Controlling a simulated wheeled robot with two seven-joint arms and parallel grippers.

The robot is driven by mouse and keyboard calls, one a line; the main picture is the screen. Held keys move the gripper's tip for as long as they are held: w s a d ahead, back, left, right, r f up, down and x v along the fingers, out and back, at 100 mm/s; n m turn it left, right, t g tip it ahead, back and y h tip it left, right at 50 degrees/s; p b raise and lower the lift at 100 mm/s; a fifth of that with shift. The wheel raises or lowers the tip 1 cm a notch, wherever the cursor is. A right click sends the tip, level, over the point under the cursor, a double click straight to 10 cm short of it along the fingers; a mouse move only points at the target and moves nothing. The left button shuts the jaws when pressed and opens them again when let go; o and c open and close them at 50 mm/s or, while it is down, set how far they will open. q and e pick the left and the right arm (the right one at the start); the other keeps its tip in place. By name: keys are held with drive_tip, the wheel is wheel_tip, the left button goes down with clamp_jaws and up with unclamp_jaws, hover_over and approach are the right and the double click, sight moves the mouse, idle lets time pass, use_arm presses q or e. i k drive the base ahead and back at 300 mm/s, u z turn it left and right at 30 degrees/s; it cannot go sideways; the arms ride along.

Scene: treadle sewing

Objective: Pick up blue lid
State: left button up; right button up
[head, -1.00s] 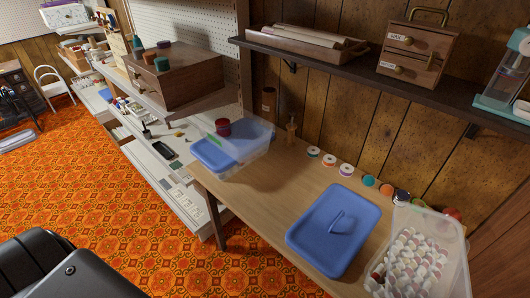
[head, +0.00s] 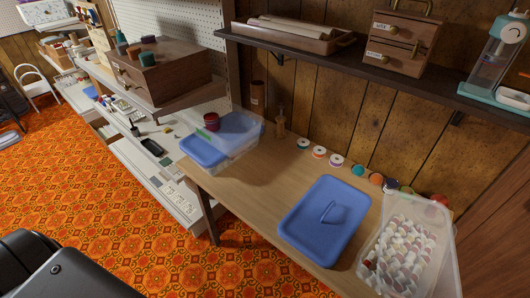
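A blue lid (head: 325,221) with a raised handle lies flat on the wooden table (head: 258,187), near the front edge and left of an open clear bin. A second blue lid (head: 205,149) is on a clear container at the table's far left end, with a dark red spool (head: 212,122) at it. Neither gripper shows in view. A dark part of my own body fills the lower left corner, well apart from the table.
An open clear bin (head: 447,262) full of spools stands at the table's right end. Several thread spools (head: 336,161) line the wall side. A dark shelf (head: 370,64) with wooden boxes overhangs the back. The table's middle is clear.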

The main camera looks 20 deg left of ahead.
sight(320, 226)
drive_tip(key=u, duration=2.75)
drive_tip(key=k, duration=2.15)
drive_tip(key=z, duration=1.95)
drive_tip(key=i, duration=0.5)
drive_tip(key=u, duration=0.05)
